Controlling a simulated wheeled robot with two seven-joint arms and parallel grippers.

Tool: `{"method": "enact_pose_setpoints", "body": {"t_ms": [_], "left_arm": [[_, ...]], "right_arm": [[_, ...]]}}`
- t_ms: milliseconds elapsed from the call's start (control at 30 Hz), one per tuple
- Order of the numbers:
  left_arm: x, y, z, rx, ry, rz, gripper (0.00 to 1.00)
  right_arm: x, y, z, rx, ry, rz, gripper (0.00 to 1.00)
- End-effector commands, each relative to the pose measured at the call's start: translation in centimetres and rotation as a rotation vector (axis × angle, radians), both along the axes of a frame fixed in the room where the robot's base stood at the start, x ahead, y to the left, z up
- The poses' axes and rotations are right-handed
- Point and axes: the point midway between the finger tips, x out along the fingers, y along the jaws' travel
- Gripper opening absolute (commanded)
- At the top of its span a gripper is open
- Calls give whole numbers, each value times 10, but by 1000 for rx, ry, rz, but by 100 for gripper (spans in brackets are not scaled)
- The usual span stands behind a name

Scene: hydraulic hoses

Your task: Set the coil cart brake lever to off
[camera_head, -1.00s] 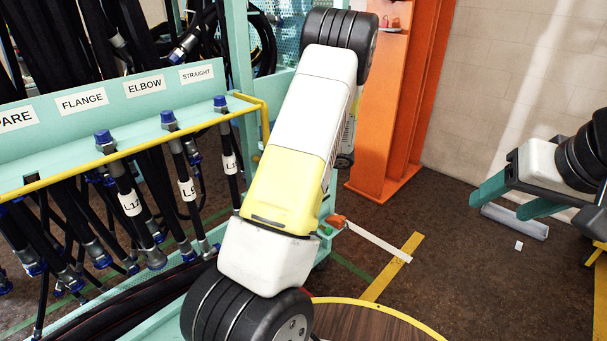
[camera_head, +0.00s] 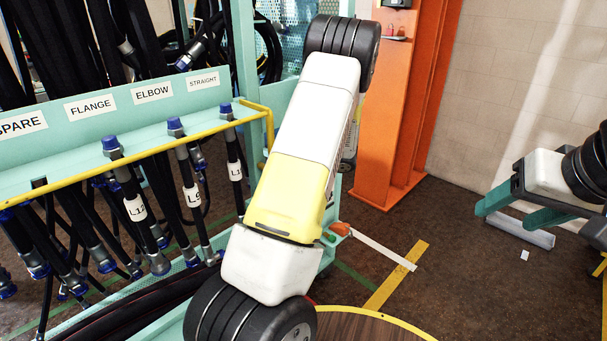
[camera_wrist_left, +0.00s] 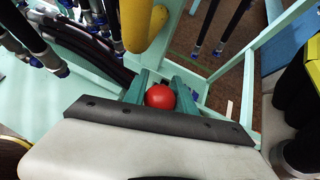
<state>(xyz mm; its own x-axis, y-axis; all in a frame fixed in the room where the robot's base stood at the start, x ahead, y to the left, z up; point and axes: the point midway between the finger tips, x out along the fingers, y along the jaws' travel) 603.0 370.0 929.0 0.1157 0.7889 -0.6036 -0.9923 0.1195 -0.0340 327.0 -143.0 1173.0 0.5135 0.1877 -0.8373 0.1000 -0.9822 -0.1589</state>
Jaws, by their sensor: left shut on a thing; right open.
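The coil cart is a teal frame (camera_head: 243,60) with hanging black hoses, at the left in the head view. A red ball-shaped knob (camera_wrist_left: 160,96), which looks like the end of the brake lever, sits between the green fingers of my left gripper (camera_wrist_left: 161,84) in the left wrist view. That gripper is shut on the knob. The lever's shaft is hidden, so its setting cannot be told. In the head view my left arm hides this gripper and the knob. My right gripper (camera_head: 507,211) is open and empty at the right, away from the cart.
A yellow rail (camera_head: 130,152) runs along the cart's front, and a thick yellow bar (camera_wrist_left: 143,22) stands close beyond my left gripper. An orange post (camera_head: 385,120) stands behind my left arm. A round wooden top with a yellow rim (camera_head: 375,317) is at the bottom. Floor between it and my right gripper is mostly clear.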

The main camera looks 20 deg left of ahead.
Motion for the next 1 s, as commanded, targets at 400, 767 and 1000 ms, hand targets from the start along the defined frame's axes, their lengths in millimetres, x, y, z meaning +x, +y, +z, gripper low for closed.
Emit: {"method": "enact_pose_setpoints", "body": {"t_ms": [400,767,1000], "left_arm": [[2,1,0,1,-3,-3,0],[1,1,0,0,-2,-2,0],[1,0,-1,-1,-1,-3,44]], "right_arm": [[0,0,0,0,0,0,60],[0,0,0,0,0,0,60],[0,0,0,0,0,0,60]]}}
